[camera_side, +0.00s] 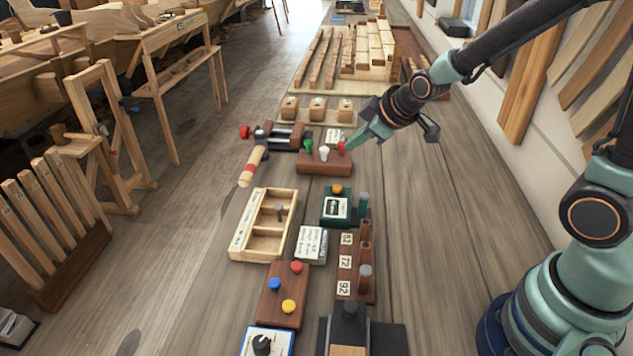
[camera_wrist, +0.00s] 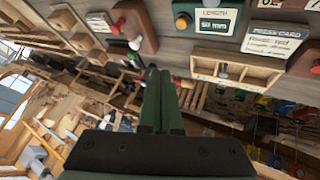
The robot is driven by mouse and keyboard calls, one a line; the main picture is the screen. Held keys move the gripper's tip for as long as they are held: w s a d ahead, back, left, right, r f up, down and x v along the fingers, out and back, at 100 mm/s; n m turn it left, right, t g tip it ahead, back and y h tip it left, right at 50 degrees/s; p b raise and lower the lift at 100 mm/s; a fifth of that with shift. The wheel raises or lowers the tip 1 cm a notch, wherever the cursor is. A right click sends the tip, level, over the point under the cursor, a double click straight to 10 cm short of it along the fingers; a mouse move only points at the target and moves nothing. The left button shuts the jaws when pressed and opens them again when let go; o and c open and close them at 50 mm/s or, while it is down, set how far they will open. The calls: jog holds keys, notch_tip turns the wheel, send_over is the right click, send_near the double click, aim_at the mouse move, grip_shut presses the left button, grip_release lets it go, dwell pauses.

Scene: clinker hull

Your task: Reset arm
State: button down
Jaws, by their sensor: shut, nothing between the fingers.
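My gripper (camera_side: 355,143) is shut and empty. In the side view its green fingers point down and left, with their tips in line with the red peg of a brown block (camera_side: 322,164). That block carries a green, a white and a red peg; I cannot tell whether the fingers touch it. In the wrist view the closed fingers (camera_wrist: 162,75) lie side by side in the middle, with nothing between them. My arm reaches out over the right side of the bench (camera_side: 410,200).
Nearer stand a wooden tray (camera_side: 244,243), a green device with an orange button (camera_side: 336,207), a white card (camera_side: 311,244), a block with coloured buttons (camera_side: 283,304) and a numbered rack (camera_side: 346,288). Wooden blocks (camera_side: 317,108) stand beyond. The bench's right side is clear.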

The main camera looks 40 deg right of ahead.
jog(key=s+r+m+g, duration=0.2)
jog(key=s+r+m, duration=0.4)
jog(key=s, duration=0.9)
notch_tip(320, 180, up, 3)
jog(key=shift+s+r+g, duration=0.1)
jog(key=shift+s+g, duration=0.15)
jog(key=shift+g, duration=0.05)
